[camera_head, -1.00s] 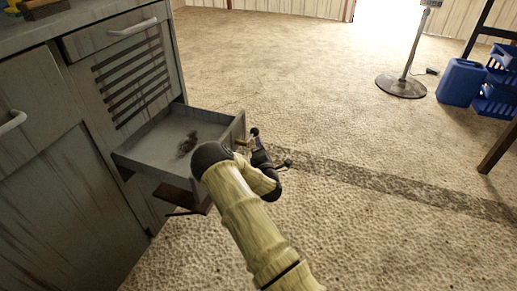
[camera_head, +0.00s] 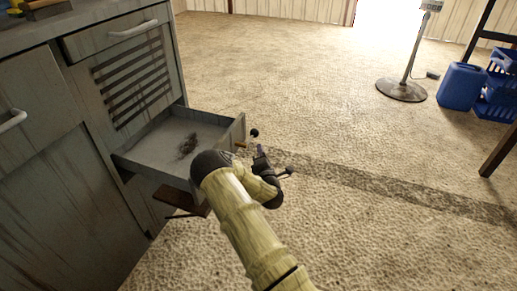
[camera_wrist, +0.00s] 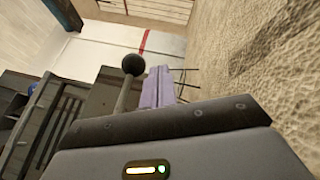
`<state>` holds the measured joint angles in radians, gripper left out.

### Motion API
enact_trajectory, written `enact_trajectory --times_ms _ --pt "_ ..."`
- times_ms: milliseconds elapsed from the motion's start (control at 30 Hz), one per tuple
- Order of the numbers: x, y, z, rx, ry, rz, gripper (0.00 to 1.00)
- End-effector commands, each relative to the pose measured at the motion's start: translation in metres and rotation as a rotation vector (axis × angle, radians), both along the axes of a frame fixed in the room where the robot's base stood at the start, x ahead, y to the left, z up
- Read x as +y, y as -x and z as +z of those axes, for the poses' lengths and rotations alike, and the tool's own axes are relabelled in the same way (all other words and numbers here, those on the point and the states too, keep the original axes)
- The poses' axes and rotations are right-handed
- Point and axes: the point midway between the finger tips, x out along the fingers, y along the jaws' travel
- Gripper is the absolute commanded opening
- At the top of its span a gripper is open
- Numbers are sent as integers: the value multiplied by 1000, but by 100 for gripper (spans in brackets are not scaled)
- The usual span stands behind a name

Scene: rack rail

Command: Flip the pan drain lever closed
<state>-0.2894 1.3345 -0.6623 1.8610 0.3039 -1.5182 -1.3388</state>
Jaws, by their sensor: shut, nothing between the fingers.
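The pan (camera_head: 172,140) is a shallow grey metal tray pulled out of the cabinet, with a dark stain inside. A brass-coloured fitting (camera_head: 241,145) sits at its outer right end. The drain lever's black ball knob (camera_head: 254,132) shows just beyond it; in the wrist view the knob (camera_wrist: 132,64) sits on a grey stem. My gripper (camera_head: 260,151) is shut and empty, a little below and right of the knob in the head view, with a small gap between them. My forearm hides the pan's near corner. I cannot tell the lever's exact angle.
The grey cabinet (camera_head: 45,110) with a handled drawer and slatted panel fills the left. A brown piece (camera_head: 182,203) lies under the pan. A stand (camera_head: 401,88), a blue jug (camera_head: 461,86) and blue crates (camera_head: 497,92) are far right. The floor between is clear.

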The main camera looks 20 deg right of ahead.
Motion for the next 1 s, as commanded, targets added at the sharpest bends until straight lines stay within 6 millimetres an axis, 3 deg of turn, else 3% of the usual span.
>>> enact_trajectory --times_ms 100,200,700,1000 --pt "-7 8 -19 4 2 -7 0" --pt "-4 21 -14 4 0 -7 0" --pt "13 97 -30 4 1 2 0" --pt "15 104 -34 0 0 3 0"
